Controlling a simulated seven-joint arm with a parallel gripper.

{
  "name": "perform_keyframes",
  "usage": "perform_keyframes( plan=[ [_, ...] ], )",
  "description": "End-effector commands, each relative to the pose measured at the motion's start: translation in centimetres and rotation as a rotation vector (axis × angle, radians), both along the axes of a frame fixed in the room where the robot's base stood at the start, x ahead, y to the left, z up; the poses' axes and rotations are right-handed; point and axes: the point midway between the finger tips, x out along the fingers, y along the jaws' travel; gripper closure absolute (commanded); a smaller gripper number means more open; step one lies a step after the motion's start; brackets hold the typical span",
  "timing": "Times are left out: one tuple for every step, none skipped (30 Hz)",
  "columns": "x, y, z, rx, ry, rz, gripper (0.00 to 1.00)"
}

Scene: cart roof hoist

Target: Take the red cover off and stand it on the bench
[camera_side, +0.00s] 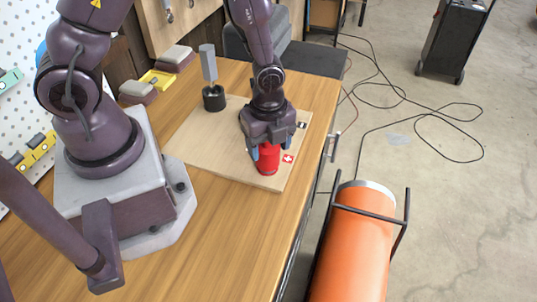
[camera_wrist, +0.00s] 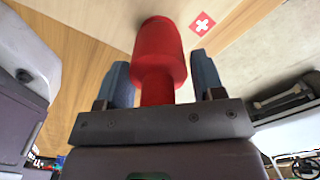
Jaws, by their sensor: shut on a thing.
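The red cover (camera_side: 268,160) is upright at the front right of a pale wooden board (camera_side: 230,165) on the bench (camera_side: 160,240). In the wrist view, the red cover (camera_wrist: 160,50) has a wide body and a narrower neck toward my gripper. My gripper (camera_side: 266,150) comes down from above and is shut on the cover, with a blue-grey finger on each side of it. Whether the cover's lower end touches the board or hangs just above it, I cannot tell. Anything under it is hidden.
A red square with a white cross (camera_side: 288,158) and a black-and-white marker (camera_side: 302,125) are on the board. A grey post in a black round base (camera_side: 214,98) stands at the board's back left. The bench is bare in front of the board. An orange cylinder (camera_side: 355,240) stands beyond its right edge.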

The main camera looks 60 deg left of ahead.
Motion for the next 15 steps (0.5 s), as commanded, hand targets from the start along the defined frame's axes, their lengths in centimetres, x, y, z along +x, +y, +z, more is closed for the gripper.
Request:
perform_keyframes(
  plan=[
    [0.0, 0.0, 0.2, 0.0, -0.001, 0.0, 0.76],
    [0.0, 0.0, 0.4, 0.0, 0.0, 0.0, 0.76],
    [0.0, 0.0, 0.5, 0.0, 0.0, 0.0, 0.76],
    [0.0, 0.0, 0.6, 0.0, -0.001, 0.0, 0.76],
    [0.0, 0.0, 0.8, 0.0, -0.001, 0.0, 0.76],
    [0.0, 0.0, 0.9, 0.0, -0.002, 0.0, 0.76],
    [0.0, 0.0, 1.1, 0.0, -0.002, 0.001, 0.76],
    [0.0, 0.0, 1.2, 0.0, -0.001, 0.001, 0.76],
    [0.0, 0.0, 1.3, 0.0, -0.001, 0.001, 0.76],
    [0.0, 0.0, 1.4, 0.0, 0.0, 0.001, 0.76],
    [0.0, 0.0, 1.6, 0.0, -0.001, 0.001, 0.76],
    [0.0, 0.0, 1.7, 0.0, -0.002, 0.0, 0.76],
    [0.0, 0.0, 1.9, 0.0, -0.002, 0.0, 0.76],
    [0.0, 0.0, 2.0, 0.0, -0.002, 0.0, 0.76],
    [0.0, 0.0, 2.1, 0.0, -0.001, 0.0, 0.76]
  ],
)
